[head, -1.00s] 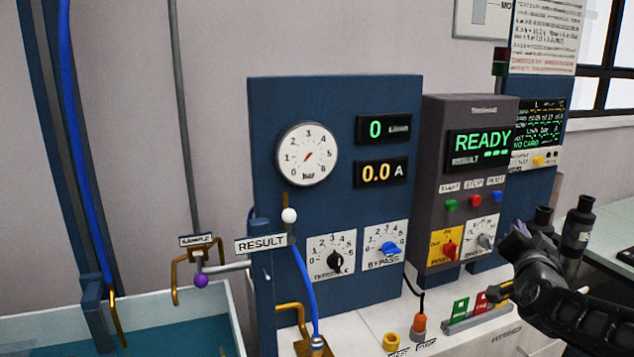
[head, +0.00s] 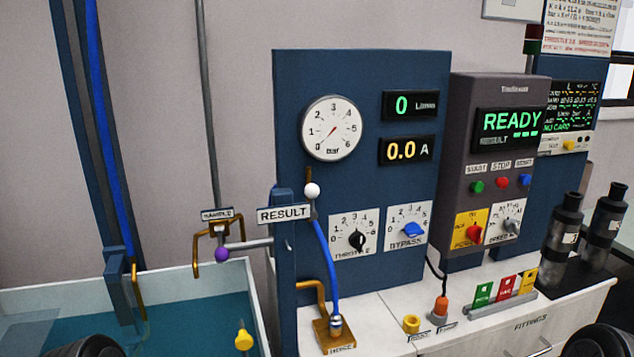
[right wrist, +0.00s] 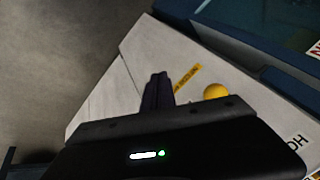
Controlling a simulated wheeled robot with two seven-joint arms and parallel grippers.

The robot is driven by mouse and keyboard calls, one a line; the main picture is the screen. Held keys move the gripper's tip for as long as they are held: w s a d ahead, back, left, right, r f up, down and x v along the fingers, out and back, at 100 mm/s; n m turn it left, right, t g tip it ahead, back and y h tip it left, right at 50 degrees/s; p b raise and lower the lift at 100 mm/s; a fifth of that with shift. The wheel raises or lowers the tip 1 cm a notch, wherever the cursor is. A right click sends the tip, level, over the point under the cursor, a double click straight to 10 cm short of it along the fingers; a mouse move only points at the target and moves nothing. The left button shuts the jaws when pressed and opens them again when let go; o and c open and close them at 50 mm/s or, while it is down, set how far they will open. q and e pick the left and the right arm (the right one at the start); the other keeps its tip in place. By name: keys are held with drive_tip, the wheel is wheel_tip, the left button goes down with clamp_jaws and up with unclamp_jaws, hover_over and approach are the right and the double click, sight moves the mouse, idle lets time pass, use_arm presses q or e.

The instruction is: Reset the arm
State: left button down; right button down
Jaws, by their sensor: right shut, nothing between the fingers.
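My right gripper shows in the right wrist view (right wrist: 157,92), its dark fingers shut together with nothing between them. It hangs above a pale bench top, close to a yellow round part (right wrist: 215,92) and a yellow label strip (right wrist: 187,78), touching neither as far as I can see. In the head view only a dark rounded part of my right arm shows at the lower right corner, and another dark part of mine at the lower left. My left gripper's fingers are out of view.
The blue pump panel (head: 365,85) and grey controller (head: 512,92), reading READY, stand on the white bench. A water tank (head: 262,318) is at left with a yellow-topped item (head: 243,340). Dark bottles (head: 560,240) stand at right. Coloured cards (head: 505,290) sit in a rack.

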drive_tip(key=s+a+f+g, duration=0.2)
drive_tip(key=s+a+f, duration=0.1)
drive_tip(key=s, duration=0.5)
drive_tip(key=s+a+f+n+g+y+b, duration=0.1)
drive_tip(key=s+a+f+g, duration=0.1)
drive_tip(key=s+a+f, duration=0.2)
drive_tip(key=s+f, duration=0.1)
drive_tip(key=s, duration=0.2)
drive_tip(key=shift+s+a+f, duration=0.15)
drive_tip(key=shift+s+f, duration=0.25)
idle(1.5)
